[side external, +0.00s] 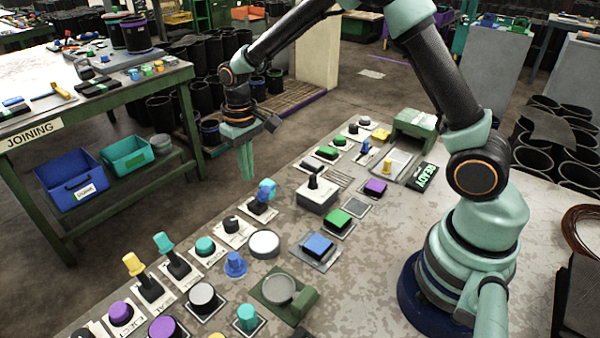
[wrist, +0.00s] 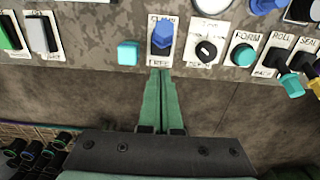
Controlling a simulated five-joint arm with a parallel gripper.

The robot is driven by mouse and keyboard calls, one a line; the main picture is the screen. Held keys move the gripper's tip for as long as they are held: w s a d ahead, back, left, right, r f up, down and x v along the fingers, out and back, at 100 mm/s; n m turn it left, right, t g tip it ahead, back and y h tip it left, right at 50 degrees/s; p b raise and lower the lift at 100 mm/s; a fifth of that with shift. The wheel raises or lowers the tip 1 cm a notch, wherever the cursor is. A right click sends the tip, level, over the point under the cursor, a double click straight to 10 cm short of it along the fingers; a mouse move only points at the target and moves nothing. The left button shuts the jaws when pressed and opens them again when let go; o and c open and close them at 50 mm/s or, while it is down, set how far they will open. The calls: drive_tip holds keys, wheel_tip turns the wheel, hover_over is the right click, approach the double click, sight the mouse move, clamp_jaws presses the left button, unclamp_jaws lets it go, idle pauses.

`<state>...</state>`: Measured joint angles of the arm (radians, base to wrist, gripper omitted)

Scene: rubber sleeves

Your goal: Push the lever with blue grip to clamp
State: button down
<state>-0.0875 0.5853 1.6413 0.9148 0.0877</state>
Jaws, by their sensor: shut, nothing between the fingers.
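The lever with the blue grip (wrist: 162,36) stands on a white plate near the table's edge in the wrist view. Its plate reads FREE on the side nearest my gripper; the far word is partly covered and looks like CLAMP. In the side view the lever (side external: 259,204) shows just below a light blue cube. My gripper (side external: 247,179) is shut and empty, pointing down beside the table edge, close to the lever. In the wrist view its green fingertips (wrist: 160,73) lie together at the FREE side of the plate, apparently short of the grip; contact cannot be told.
The light blue cube (wrist: 127,52) sits left of the lever plate in the wrist view. A black knob (wrist: 205,50) and a teal button (wrist: 243,55) are to the right. Open floor lies beyond the edge.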

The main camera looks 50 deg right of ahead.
wheel_tip(320, 180, up, 5)
drive_tip(key=shift+r, duration=0.15)
idle(0.5)
drive_tip(key=s+d+r+t, duration=0.2)
drive_tip(key=s+r, duration=0.3)
drive_tip(key=s, duration=0.3)
drive_tip(key=s+d+r+t, duration=0.2)
drive_tip(key=s+r, duration=0.4)
drive_tip(key=s, duration=0.3)
drive_tip(key=shift+t, duration=0.8)
